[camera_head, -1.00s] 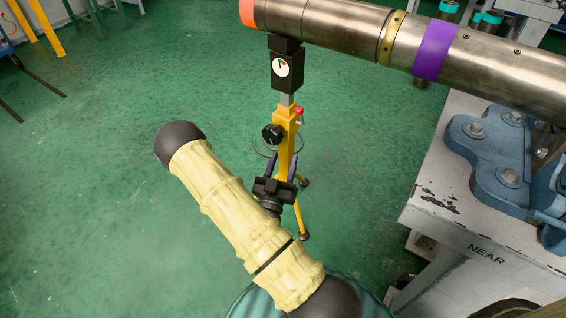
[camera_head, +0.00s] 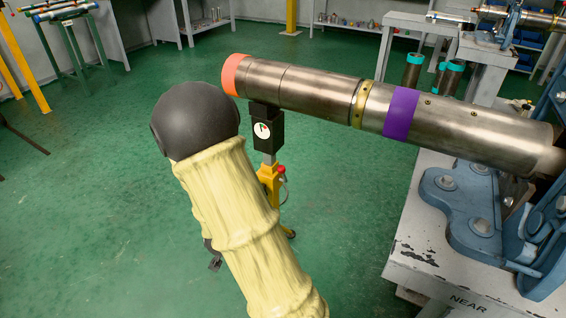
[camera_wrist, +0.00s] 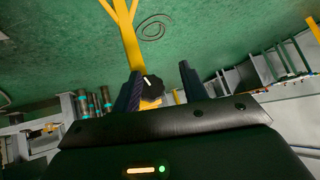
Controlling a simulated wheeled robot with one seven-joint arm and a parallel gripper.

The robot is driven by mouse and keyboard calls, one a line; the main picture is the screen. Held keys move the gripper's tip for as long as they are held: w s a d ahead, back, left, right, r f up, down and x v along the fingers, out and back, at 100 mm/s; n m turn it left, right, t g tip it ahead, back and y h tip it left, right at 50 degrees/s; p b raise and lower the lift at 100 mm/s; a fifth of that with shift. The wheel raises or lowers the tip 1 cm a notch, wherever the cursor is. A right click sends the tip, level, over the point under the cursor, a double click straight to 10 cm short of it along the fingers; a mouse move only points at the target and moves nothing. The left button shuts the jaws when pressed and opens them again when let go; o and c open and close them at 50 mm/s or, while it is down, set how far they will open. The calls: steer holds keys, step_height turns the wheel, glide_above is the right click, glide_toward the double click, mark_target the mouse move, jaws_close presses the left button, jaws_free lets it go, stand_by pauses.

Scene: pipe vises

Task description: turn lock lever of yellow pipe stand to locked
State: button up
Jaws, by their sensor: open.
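The yellow pipe stand (camera_head: 267,174) stands on the green floor under the steel pipe's left end, with a black gauge block (camera_head: 268,130) at its top. My arm hides most of the stand in the head view. In the wrist view, the stand (camera_wrist: 128,35) appears upside down, with a black knob (camera_wrist: 152,87) bearing a white mark. My gripper (camera_wrist: 160,82) is open, its fingers on either side of the knob, nearer the left one. Contact cannot be told.
The steel pipe (camera_head: 320,95) with orange and purple bands runs right to a blue vise (camera_head: 460,205) on a grey bench (camera_head: 410,255) marked NEAR. Turquoise-topped pipes (camera_head: 450,75) stand behind.

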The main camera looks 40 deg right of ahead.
steer(key=s+a+r+n+g+y+p, duration=0.1)
steer(key=s+a+r+n+g+y, duration=0.1)
steer(key=s+r, duration=0.4)
steer(key=s+a+r+n+g+y+p, duration=0.1)
steer(key=s+a+r+n+g+y, duration=0.1)
steer(key=s+a+r+n, duration=0.3)
steer(key=shift+s+a+r+n+g+y+p, duration=0.3)
steer(key=shift+s+r+n+g, duration=0.2)
steer(key=shift+s+n, duration=0.45)
steer(key=shift+c, duration=0.7)
steer(key=shift+d, duration=0.15)
